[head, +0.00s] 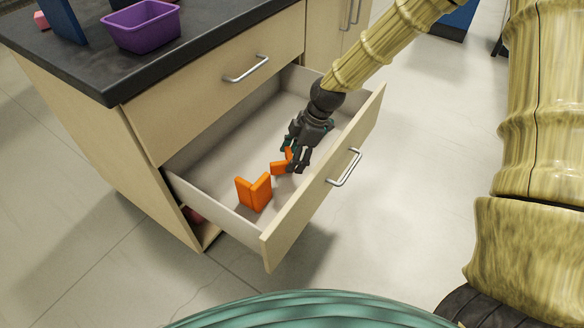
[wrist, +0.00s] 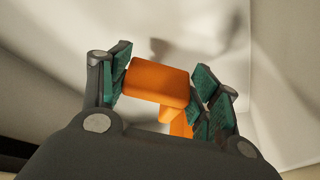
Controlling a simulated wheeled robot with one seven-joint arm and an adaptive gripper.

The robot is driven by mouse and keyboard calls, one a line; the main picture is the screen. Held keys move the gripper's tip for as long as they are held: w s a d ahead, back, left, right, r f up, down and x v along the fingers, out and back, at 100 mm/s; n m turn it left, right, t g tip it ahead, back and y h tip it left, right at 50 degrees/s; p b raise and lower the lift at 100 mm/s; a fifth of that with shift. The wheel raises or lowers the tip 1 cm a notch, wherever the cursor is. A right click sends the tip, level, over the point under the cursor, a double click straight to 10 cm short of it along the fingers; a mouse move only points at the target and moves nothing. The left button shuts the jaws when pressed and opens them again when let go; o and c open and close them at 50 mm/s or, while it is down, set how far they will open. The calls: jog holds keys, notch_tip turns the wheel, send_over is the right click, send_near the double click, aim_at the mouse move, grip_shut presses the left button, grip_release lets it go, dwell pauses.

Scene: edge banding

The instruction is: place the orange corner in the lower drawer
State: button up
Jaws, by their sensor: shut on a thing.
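The lower drawer (head: 207,172) is pulled out, and its pale inside shows. My gripper (head: 288,165) is down inside it, toward the front panel. It is shut on an orange corner (head: 278,168), which is partly hidden by the fingers. In the wrist view the held orange corner (wrist: 158,84) lies between the two fingers (wrist: 160,92), with the drawer's pale surface behind it. I cannot tell if it touches the drawer floor. A second orange corner (head: 254,192) stands in the drawer to the left of my gripper, apart from it.
The upper drawer (head: 215,105) is shut above the open one. A purple bin (head: 142,27) and a blue object (head: 63,20) stand on the dark countertop (head: 60,60). The drawer's front panel (head: 325,185) with its handle and the side walls bound the space around my gripper.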

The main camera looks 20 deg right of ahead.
jog(key=shift+f+b, duration=0.7)
jog(key=shift+f, duration=1.3)
jog(key=shift+f, duration=0.1)
jog(key=o, duration=0.8)
jog(key=shift+c, duration=0.2)
jog(key=p+v, duration=0.4)
jog(key=v, duration=0.8)
jog(key=shift+p, duration=0.35)
